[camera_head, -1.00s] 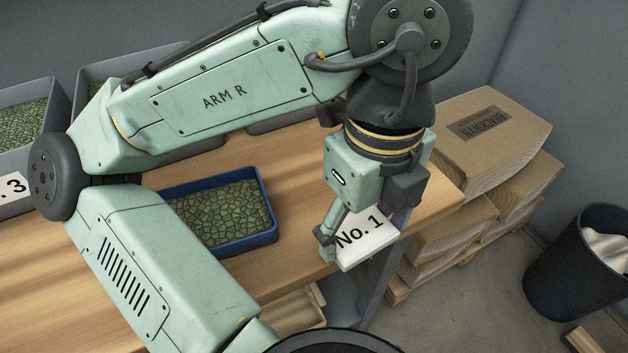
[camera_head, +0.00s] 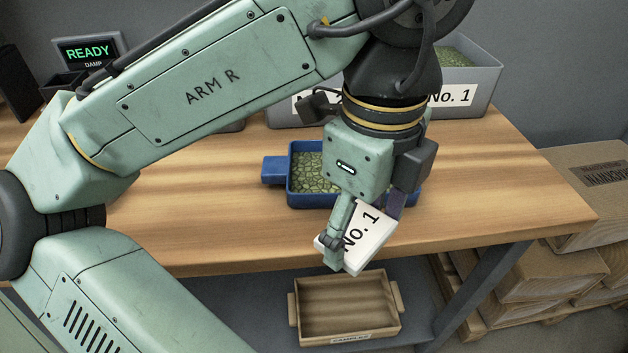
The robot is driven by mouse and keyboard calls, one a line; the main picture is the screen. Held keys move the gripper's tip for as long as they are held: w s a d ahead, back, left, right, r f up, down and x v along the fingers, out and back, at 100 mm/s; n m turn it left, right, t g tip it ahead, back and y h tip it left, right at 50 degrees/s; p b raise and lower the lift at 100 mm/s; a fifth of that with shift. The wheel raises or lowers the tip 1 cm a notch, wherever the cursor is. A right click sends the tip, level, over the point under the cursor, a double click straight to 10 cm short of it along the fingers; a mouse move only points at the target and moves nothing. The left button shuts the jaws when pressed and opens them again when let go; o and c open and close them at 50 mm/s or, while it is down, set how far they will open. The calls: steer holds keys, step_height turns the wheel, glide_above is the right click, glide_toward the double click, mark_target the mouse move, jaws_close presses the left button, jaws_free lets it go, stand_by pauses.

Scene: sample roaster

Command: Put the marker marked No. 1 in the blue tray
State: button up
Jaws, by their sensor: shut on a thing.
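The marker is a white block (camera_head: 372,243) with "No. 1" in black, held tilted in my gripper (camera_head: 362,228). The gripper is shut on it, with one finger on its left side and the other at its upper right. The blue tray (camera_head: 274,170) sits on the wooden table with its handle to the left and green beans inside. In the picture, my gripper covers the tray's right half, and the marker shows below the tray's near side, by the table's front edge. The marker's height above the table is hard to tell.
A grey bin (camera_head: 485,82) labelled "No. 1" stands at the table's back; another label beside it is mostly hidden. A display (camera_head: 88,53) reads "READY". A wooden sample tray (camera_head: 345,308) sits below the table. Boxes (camera_head: 590,190) stand at right. Table right of the blue tray is clear.

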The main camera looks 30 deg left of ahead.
mark_target(300, 171)
steer(key=shift+s+a+n, duration=0.3)
steer(key=shift+s+a, duration=0.15)
steer(key=shift+a, duration=0.2)
steer(key=w+a, duration=0.2)
steer(key=w, duration=0.2)
steer(key=w+a+f, duration=0.1)
steer(key=w+a, duration=0.1)
steer(key=w, duration=0.3)
steer(key=w+a+p, duration=0.1)
steer(key=w+a, duration=0.1)
steer(key=w, duration=0.3)
steer(key=shift+a+f, duration=0.2)
steer(key=shift+a, duration=0.1)
steer(key=shift+w+a+f, duration=0.1)
steer(key=shift+w+f, duration=0.1)
steer(key=shift+f, duration=1.6)
steer(key=shift+f, duration=0.2)
steer(key=o, duration=0.8)
steer(key=shift+r, duration=0.2)
